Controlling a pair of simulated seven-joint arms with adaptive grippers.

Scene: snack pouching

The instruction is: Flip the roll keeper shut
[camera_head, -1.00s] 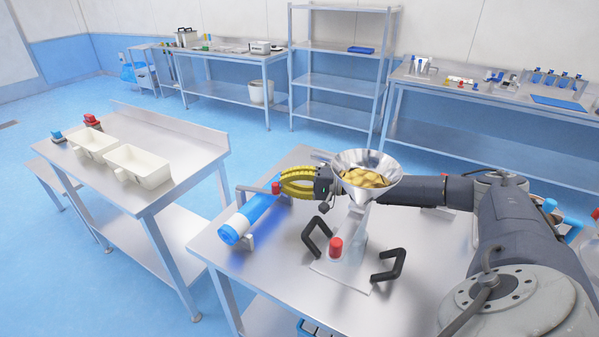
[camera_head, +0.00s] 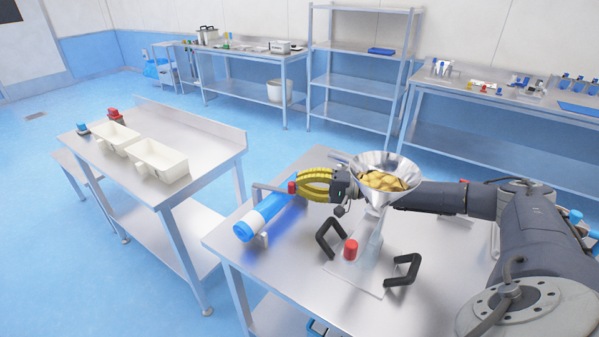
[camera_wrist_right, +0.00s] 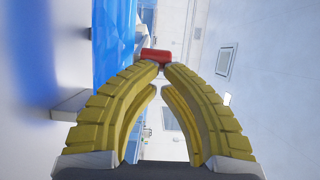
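The roll keeper, a thin grey bar (camera_head: 270,187), runs above the roll's far end and carries a red knob (camera_head: 292,187). The bar looks roughly level in the head view. My right gripper (camera_head: 301,186) reaches in from the right, its yellow fingers at the knob. In the right wrist view the red knob (camera_wrist_right: 157,54) sits just beyond the fingertips (camera_wrist_right: 160,67), which are nearly together; I cannot tell whether they grip it. My left gripper is not in view.
Black handles (camera_head: 331,239) and a red button (camera_head: 350,249) stand in front. White bins (camera_head: 160,162) are on the separate table at left.

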